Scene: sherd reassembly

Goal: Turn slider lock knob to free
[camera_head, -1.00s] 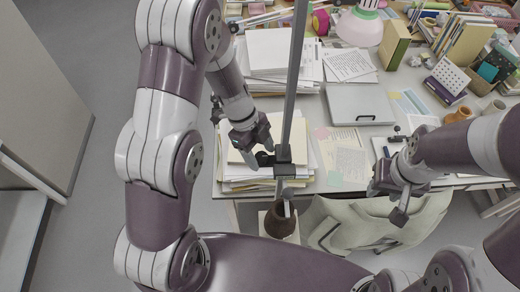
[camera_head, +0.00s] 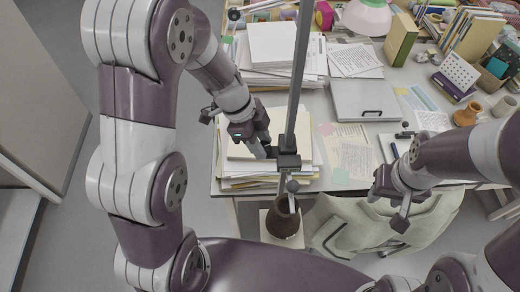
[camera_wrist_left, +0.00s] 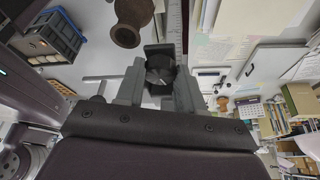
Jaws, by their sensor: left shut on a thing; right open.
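A tall grey post (camera_head: 299,85) carries a dark slider block (camera_head: 289,160). The slider's dark round lock knob (camera_wrist_left: 160,69) shows in the left wrist view, between the two fingers of my left gripper (camera_wrist_left: 160,88). In the head view that gripper (camera_head: 262,148) is left of the slider, shut on the knob, and its fingers partly hide it. The knob's turned position is hard to read. My right gripper (camera_head: 387,208) is open and empty, in front of the table's edge at the right.
A brown clay vessel (camera_head: 283,222) stands below the slider, beside the post. Stacked papers (camera_head: 243,178) lie behind and below my left gripper. A pale cloth-covered chair (camera_head: 345,232) stands at the table's front.

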